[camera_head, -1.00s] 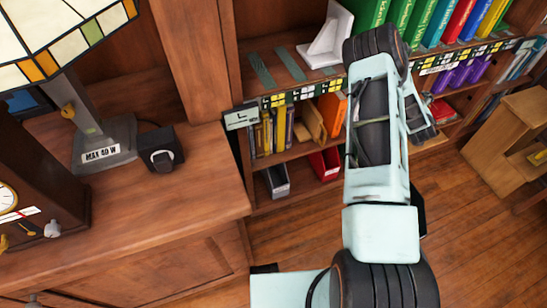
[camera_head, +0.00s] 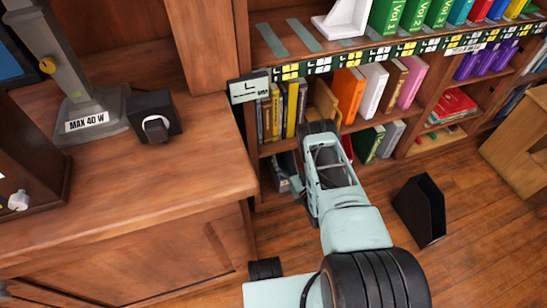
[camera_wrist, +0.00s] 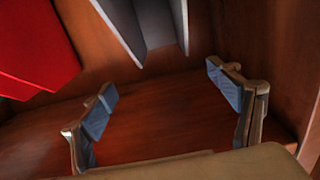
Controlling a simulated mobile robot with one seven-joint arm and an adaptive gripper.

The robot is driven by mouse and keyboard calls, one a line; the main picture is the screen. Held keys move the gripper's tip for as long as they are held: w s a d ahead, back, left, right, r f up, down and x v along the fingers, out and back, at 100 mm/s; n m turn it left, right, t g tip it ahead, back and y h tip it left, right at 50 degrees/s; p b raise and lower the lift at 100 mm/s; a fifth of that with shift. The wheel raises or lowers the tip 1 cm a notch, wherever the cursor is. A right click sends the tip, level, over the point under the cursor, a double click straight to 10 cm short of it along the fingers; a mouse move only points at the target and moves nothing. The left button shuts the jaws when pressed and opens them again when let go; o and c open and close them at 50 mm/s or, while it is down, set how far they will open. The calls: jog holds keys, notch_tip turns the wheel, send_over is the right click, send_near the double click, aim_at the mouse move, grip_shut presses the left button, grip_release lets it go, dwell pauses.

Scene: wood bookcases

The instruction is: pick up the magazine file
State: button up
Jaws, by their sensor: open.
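A grey magazine file (camera_head: 279,170) stands on the lowest shelf at the left end of the bookcase, partly hidden by my arm. In the wrist view the grey file (camera_wrist: 158,30) is at the top centre, beyond my fingertips. My gripper (camera_wrist: 163,97) is open and empty, its two blue-padded fingers wide apart and not touching the file. In the head view the gripper is mostly hidden by my own arm at the lower shelf. A black magazine file (camera_head: 420,210) stands on the floor right of my arm.
A red object (camera_wrist: 35,45) stands left of the grey file. A wooden wall (camera_wrist: 265,45) is close on the right. Books (camera_head: 365,95) fill the shelf above. The wooden cabinet (camera_head: 130,210) stands at the left. Wood floor (camera_head: 465,255) is clear at the right.

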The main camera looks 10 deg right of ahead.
jog(key=w+a+b, duration=0.2)
jog(key=w+b, duration=0.1)
jog(key=w, duration=0.5)
jog(key=shift+w, duration=0.35)
jog(key=shift+a, duration=0.1)
jog(key=shift+c, duration=0.4)
jog(key=c, duration=1.8)
jog(key=shift+c, duration=0.5)
jog(key=shift+w+r, duration=0.1)
jog(key=shift+r, duration=0.15)
